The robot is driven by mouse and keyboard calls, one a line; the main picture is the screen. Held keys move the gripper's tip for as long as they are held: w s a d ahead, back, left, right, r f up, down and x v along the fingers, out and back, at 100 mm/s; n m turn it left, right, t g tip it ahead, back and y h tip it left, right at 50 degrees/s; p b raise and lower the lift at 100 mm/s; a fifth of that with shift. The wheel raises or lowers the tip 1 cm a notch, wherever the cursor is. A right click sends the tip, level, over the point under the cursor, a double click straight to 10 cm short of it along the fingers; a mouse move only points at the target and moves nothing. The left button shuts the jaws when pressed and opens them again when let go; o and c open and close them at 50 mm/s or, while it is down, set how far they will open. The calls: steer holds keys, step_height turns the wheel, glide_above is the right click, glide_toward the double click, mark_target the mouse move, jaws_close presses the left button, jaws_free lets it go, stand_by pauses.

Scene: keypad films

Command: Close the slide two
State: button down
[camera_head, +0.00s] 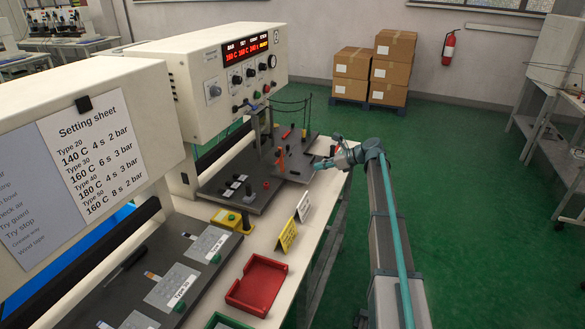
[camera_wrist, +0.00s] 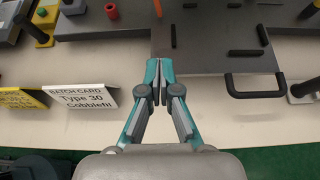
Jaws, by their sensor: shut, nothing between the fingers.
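A grey slide plate (camera_wrist: 215,55) with a black bar handle (camera_wrist: 255,86) on its near edge sticks out toward the table front in the wrist view. In the head view the plate (camera_head: 293,174) lies at the far end of the bench. No number shows on it, so I cannot tell whether it is slide two. My gripper (camera_wrist: 160,88) is shut and empty. Its tips are over or beside the plate's near left corner, left of the handle; contact cannot be told. In the head view my gripper (camera_head: 319,165) is small and at the plate's near edge.
A white batch card (camera_wrist: 82,98) and a yellow sign (camera_wrist: 20,100) stand left of my gripper. A black post (camera_wrist: 304,90) stands right of the handle. A red tray (camera_head: 257,284) lies nearer on the table. The control box (camera_head: 215,75) overhangs the station. Open green floor lies to the right.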

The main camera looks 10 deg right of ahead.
steer(key=p, duration=0.4)
glide_toward(272, 171)
steer(key=shift+s+d+f, duration=0.25)
steer(key=shift+d+f, duration=0.1)
steer(key=shift+f, duration=0.15)
steer(key=shift+s+d+f, duration=0.2)
steer(key=shift+d+f, duration=0.2)
steer(key=shift+f, duration=0.1)
steer(key=shift+w+a+f, duration=0.15)
steer(key=shift+w+a, duration=0.2)
steer(key=shift+a, duration=0.35)
steer(key=w+a, duration=0.1)
steer(key=a, duration=0.1)
steer(key=w+a, duration=0.2)
steer(key=a, duration=0.1)
steer(key=w+a, duration=0.1)
steer(key=a, duration=0.2)
steer(key=shift+w, duration=0.3)
steer(key=shift+s+d, duration=0.2)
steer(key=shift+d, duration=0.05)
